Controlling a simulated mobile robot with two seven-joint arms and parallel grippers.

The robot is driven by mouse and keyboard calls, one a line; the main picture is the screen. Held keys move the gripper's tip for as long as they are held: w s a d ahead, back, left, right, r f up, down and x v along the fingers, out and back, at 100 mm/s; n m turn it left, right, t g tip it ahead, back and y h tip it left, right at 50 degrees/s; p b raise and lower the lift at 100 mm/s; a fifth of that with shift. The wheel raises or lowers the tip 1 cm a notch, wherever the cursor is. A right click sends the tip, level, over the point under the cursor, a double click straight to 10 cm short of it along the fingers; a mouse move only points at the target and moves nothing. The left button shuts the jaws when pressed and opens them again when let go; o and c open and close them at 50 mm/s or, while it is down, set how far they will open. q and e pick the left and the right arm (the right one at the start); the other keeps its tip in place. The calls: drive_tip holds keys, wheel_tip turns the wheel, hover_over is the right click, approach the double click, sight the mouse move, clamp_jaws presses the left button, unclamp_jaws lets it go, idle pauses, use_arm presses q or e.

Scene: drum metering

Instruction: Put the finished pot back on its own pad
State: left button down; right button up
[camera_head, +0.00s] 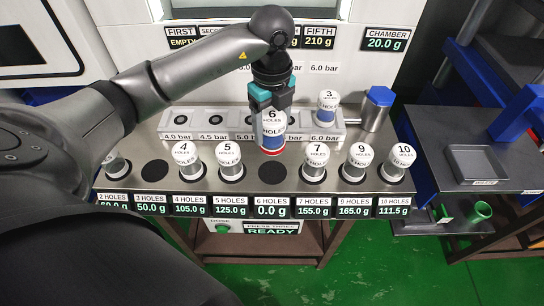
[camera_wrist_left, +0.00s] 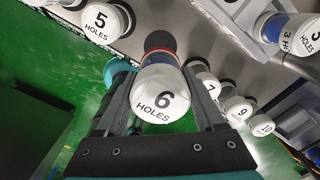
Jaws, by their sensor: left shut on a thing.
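My left gripper (camera_head: 271,108) is shut on the white pot marked 6 HOLES (camera_head: 272,130), which has a blue and red lower band. The pot also fills the middle of the left wrist view (camera_wrist_left: 160,98), between the two fingers. It is upright, just behind its pad in the head view. That pad, a dark disc (camera_head: 272,171) above the 6 HOLES label (camera_head: 271,205), is bare, and its readout shows 0.0 g. I cannot tell exactly how high the pot is above the table. My right gripper is not in view.
Pots 5 (camera_head: 229,158) and 7 (camera_head: 315,162) stand on either side of the bare pad. Another bare pad (camera_head: 155,171) is farther left. The pot marked 3 (camera_head: 327,107) stands in the grey rack (camera_head: 205,120) behind, near a blue-topped cylinder (camera_head: 376,110).

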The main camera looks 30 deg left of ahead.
use_arm(q)
wheel_tip(320, 180, down, 10)
drive_tip(key=shift+f, duration=0.2)
drive_tip(key=shift+b, duration=0.3)
drive_tip(key=shift+f, duration=0.2)
unclamp_jaws()
wheel_tip(320, 180, up, 12)
drive_tip(key=shift+r, duration=0.2)
idle(0.3)
